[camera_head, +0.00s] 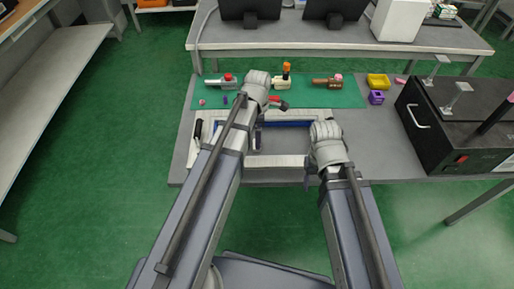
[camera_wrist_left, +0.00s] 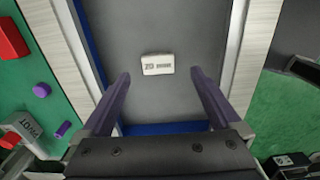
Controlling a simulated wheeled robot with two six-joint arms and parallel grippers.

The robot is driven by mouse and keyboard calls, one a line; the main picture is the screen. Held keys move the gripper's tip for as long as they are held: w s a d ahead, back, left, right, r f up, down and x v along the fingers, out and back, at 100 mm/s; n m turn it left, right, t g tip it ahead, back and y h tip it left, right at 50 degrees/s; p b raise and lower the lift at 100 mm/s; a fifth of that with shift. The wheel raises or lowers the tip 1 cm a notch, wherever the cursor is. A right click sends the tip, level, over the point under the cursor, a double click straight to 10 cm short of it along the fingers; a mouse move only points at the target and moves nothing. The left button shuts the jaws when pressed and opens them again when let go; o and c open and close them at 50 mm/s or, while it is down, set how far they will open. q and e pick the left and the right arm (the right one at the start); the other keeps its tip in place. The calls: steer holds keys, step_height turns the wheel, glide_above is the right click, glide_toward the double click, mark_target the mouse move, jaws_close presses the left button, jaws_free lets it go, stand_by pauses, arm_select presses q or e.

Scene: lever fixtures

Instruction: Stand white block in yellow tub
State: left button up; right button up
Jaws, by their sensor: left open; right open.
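The white block (camera_wrist_left: 157,64) lies flat with printed marks on its upper face, on a grey surface inside a blue-edged frame. My left gripper (camera_wrist_left: 160,78) is open above it, with the block between and a little beyond its fingertips, and nothing held. In the head view my left gripper (camera_head: 257,140) is over the frame, and the block is hidden there by my arm. The yellow tub (camera_head: 378,80) stands at the back right of the table. My right gripper (camera_head: 310,178) is at the frame's right front, open; its fingers are partly hidden by the wrist.
Lever fixtures stand on a green mat (camera_head: 345,98) at the back, including a red-topped one (camera_head: 226,78) and an orange-topped one (camera_head: 286,72). A purple tub (camera_head: 376,97) is in front of the yellow tub. A black case (camera_head: 450,125) fills the right.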

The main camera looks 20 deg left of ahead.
arm_select(q)
steer(key=shift+f, duration=0.15)
steer(key=f+b, duration=0.5)
steer(key=shift+w+a, duration=0.1)
steer(key=shift+a, duration=0.15)
jaws_close()
stand_by(0.7)
steer(key=shift+r, duration=0.15)
step_height(320, 180, up, 10)
steer(key=p, duration=1)
